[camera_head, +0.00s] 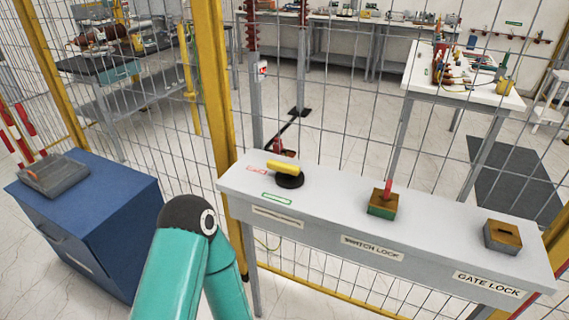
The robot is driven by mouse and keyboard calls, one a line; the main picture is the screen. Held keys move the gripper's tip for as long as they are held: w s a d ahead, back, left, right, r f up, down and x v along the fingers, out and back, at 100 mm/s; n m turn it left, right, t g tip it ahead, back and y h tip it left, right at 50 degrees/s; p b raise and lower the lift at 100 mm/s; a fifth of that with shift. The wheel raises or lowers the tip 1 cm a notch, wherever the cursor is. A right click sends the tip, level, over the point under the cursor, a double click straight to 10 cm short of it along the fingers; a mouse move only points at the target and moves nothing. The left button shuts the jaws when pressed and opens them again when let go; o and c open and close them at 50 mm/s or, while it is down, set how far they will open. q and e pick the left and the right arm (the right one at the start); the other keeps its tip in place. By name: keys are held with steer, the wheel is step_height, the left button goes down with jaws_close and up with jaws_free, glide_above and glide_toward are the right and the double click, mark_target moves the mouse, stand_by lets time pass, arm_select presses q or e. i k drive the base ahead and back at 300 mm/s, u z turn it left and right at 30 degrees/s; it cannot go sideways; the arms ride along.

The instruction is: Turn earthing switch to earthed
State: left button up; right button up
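The earthing switch (288,180) sits at the left end of a grey shelf. It has a black round base with a yellow handle (284,167) on top. The handle lies level, with its left end towards a small red-outlined label (257,171). A green-outlined label (276,197) lies just in front of the base. The labels' words are too small to read. A teal arm of mine with a dark joint rises at the bottom, left of the shelf. Neither gripper shows in this view.
The shelf (455,249) also carries a switch lock (383,206) with a red key and an empty-looking gate lock (502,236). A wire fence (330,130) with yellow posts stands behind it. A blue cabinet (85,220) with a grey tray stands at left.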

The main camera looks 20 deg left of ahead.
mark_target(290, 171)
steer(key=u, duration=0.15)
steer(key=k, duration=0.5)
steer(key=u, duration=0.8)
steer(key=i, duration=0.45)
steer(key=z, duration=0.35)
